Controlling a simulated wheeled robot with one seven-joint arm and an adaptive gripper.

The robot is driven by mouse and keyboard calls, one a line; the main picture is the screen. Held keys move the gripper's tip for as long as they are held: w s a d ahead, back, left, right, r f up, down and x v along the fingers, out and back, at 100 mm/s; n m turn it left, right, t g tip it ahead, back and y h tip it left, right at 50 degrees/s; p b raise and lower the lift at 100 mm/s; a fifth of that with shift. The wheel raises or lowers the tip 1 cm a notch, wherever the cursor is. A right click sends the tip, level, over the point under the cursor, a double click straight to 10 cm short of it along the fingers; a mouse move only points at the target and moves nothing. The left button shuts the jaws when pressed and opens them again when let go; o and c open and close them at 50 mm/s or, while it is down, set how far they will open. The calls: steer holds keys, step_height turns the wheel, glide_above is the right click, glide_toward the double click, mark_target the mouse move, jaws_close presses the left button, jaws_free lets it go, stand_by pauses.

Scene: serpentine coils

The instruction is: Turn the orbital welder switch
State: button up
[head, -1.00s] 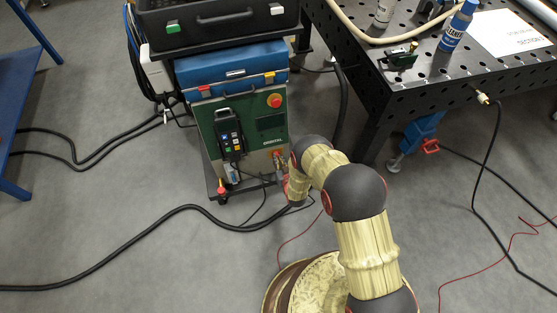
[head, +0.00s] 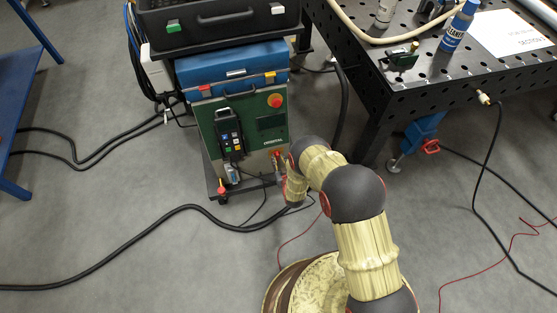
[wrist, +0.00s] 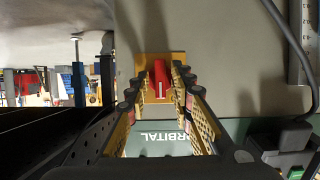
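The orbital welder (head: 245,135) is a green-fronted unit on a cart in the head view. Its switch is a red handle (wrist: 161,80) on a yellow plate (wrist: 177,60), seen in the wrist view with the "ORBITAL" lettering upside down. My gripper (wrist: 158,80) is open, with one finger on each side of the red handle. Narrow gaps show between the handle and the fingers, and I cannot see firm contact. In the head view my arm largely hides the gripper by the lower right of the welder front.
A red round button (head: 275,101) and a black handheld pendant (head: 229,133) are on the welder front. A black perforated table (head: 400,95) stands to the right. Black cables (head: 150,226) cross the floor. Open floor lies at the lower left.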

steer(key=shift+o, duration=0.4)
steer(key=v, duration=1.2)
steer(key=shift+f, duration=0.2)
